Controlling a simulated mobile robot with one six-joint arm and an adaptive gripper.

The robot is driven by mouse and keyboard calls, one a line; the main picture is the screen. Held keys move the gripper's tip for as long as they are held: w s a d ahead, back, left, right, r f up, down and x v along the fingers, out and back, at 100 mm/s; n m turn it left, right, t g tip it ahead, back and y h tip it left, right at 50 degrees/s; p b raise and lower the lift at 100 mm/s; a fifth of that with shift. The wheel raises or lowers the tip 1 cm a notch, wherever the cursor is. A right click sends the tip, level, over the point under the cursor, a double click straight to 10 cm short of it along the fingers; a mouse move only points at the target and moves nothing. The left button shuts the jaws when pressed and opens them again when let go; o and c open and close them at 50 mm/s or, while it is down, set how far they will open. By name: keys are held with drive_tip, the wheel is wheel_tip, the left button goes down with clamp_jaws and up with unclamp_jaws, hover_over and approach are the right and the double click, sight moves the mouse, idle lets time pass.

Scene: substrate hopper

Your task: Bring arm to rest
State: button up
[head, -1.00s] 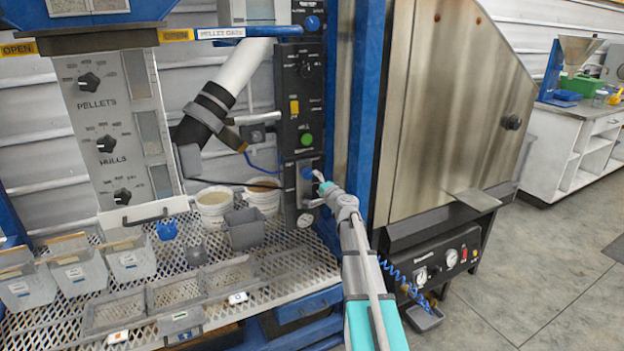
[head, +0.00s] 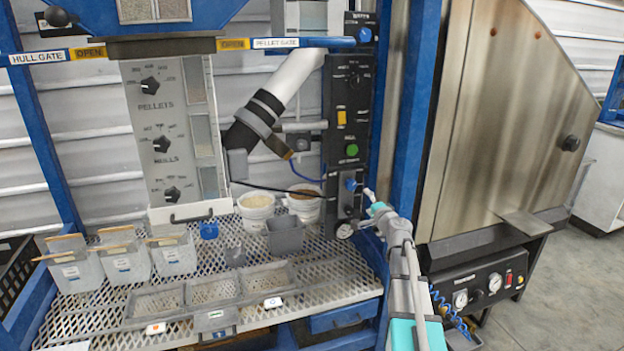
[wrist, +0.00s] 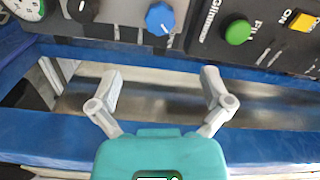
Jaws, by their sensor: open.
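My gripper (wrist: 163,88) is open and empty in the wrist view, its two grey fingers spread wide apart. It faces a control panel with a blue knob (wrist: 163,18), a green button (wrist: 238,32) and a yellow switch (wrist: 302,22). In the head view my arm comes up from the bottom right. Its gripper end (head: 370,199) is close beside the lower part of the black control panel (head: 347,130), near the blue knob (head: 351,184). I cannot tell from the head view whether it touches the panel.
A mesh shelf (head: 330,285) holds white buckets (head: 257,208), a grey bin (head: 285,237), several clear bins (head: 122,260) and shallow trays (head: 213,290). A blue post (head: 408,110) and a steel cabinet (head: 490,130) stand close to my arm. Open floor (head: 560,300) lies at the right.

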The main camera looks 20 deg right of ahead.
drive_tip(key=s+a+f+n+g+y, duration=0.2)
drive_tip(key=s+a+f+n+g, duration=0.15)
drive_tip(key=a, duration=0.45)
drive_tip(key=s+a+f+n+g+y, duration=0.2)
drive_tip(key=s+a+f+n+g, duration=0.15)
drive_tip(key=a, duration=0.45)
drive_tip(key=s+a+f+n+g+y, duration=0.2)
drive_tip(key=s+a+f+n, duration=0.15)
drive_tip(key=a, duration=0.45)
drive_tip(key=s+a+f+n+g+h, duration=0.25)
drive_tip(key=s+f+g, duration=0.2)
drive_tip(key=s, duration=0.45)
drive_tip(key=s+a+f+n+g+h, duration=0.25)
drive_tip(key=s+g+h, duration=0.2)
drive_tip(key=s, duration=0.55)
wheel_tip(320, 180, up, 23)
drive_tip(key=d+p, duration=0.1)
drive_tip(key=p, duration=2.2)
drive_tip(key=shift+w+p, duration=0.3)
drive_tip(key=shift+p, duration=0.1)
drive_tip(key=shift+f, duration=0.15)
